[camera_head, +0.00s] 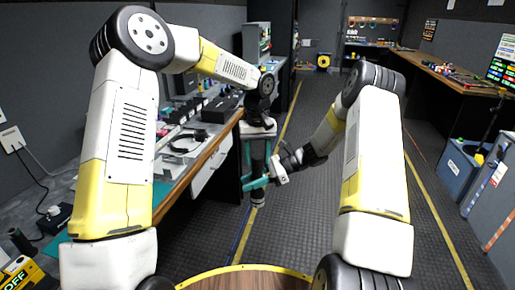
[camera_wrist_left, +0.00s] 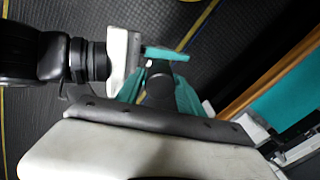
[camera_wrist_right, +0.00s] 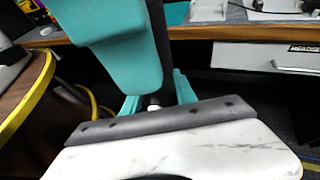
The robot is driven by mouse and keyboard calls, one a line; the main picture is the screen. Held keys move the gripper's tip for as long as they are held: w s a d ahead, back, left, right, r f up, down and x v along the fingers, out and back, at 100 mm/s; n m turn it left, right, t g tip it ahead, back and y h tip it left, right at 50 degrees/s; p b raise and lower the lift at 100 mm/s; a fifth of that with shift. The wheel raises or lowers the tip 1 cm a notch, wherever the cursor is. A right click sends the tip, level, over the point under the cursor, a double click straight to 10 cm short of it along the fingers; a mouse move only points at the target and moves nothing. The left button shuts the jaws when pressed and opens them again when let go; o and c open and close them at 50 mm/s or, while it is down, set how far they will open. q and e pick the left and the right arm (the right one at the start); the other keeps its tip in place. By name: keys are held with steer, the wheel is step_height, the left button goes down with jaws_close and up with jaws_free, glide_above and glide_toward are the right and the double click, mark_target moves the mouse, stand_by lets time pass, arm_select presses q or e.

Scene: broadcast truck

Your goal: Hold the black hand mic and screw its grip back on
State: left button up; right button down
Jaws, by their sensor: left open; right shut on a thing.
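The black hand mic (camera_head: 257,197) hangs upright in the air in the head view, beside the workbench. My right gripper (camera_head: 257,183) is shut on it low down, coming in from the right. My left gripper (camera_head: 258,160) points down from above, its teal fingers open on either side of the mic's upper part. In the left wrist view the mic's dark round end (camera_wrist_left: 158,92) lies between the left fingers. In the right wrist view the mic is a dark upright strip (camera_wrist_right: 158,45), partly hidden by a left finger (camera_wrist_right: 110,50). The joint between mic and grip cannot be made out.
The workbench (camera_head: 190,165), with cables and equipment on it, stands left of the grippers. A drawer (camera_wrist_right: 265,57) labelled as for headsets is in its front. A round wooden top (camera_head: 245,281) with a yellow rim is nearest me. The dark floor (camera_head: 310,215) is clear.

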arm_select(q)
steer(key=shift+f, duration=0.65)
jaws_close()
steer(key=m, duration=0.6)
steer(key=shift+m, duration=0.3)
steer(key=m, duration=0.4)
steer(key=shift+m, duration=0.4)
steer(key=shift+o, duration=1.4)
jaws_free()
steer(key=shift+r, duration=0.1)
